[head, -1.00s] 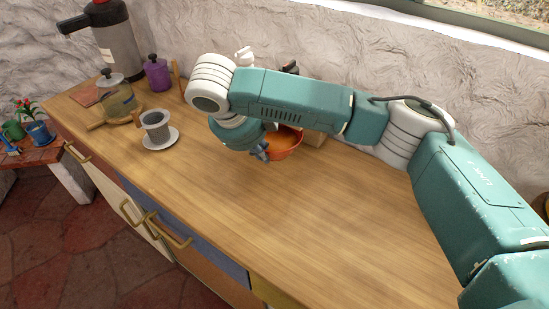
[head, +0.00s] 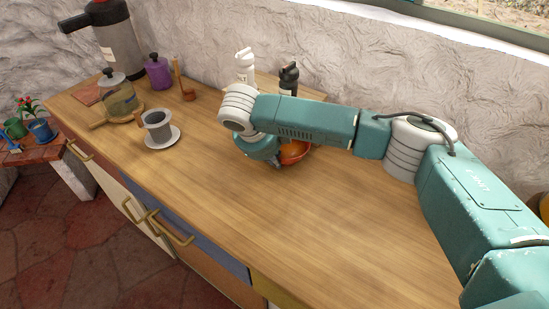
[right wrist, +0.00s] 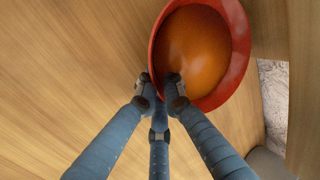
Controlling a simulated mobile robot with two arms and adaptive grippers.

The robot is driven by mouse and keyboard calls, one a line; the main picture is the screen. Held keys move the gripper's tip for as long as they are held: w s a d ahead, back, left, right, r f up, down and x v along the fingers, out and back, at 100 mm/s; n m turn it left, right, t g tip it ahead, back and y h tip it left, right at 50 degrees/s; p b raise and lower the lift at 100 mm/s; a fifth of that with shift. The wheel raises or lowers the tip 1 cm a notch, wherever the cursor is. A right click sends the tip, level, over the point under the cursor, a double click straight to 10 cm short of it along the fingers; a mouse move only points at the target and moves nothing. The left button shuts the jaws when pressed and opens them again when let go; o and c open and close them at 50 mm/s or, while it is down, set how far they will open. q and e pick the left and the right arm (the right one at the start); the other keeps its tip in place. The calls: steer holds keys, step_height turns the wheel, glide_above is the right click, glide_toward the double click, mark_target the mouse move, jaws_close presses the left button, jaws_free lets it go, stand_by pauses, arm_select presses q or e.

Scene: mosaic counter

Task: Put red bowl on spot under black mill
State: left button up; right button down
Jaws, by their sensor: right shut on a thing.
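The red bowl (head: 294,153), orange inside, is near the back of the wooden counter, partly hidden by my right arm. In the right wrist view the bowl (right wrist: 240,50) is tilted in the picture, its rim at the fingertips. My right gripper (right wrist: 160,98) is shut on the rim; in the head view it (head: 276,162) is mostly hidden by its wrist. I cannot tell whether the bowl touches the counter. The black mill (head: 288,76) stands on a wooden stand (head: 312,93) against the wall, behind my arm. The area under the mill is hidden. My left gripper is out of view.
A grey cup on a saucer (head: 157,127), a glass jar (head: 119,93), a purple jar (head: 158,73) and a large flask (head: 118,45) stand at the left. The counter's front middle (head: 270,215) is clear.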

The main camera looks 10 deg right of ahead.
steer(key=c, duration=1.9)
jaws_free()
steer(key=v, duration=1.2)
steer(key=shift+b, duration=0.3)
steer(key=shift+a, duration=0.1)
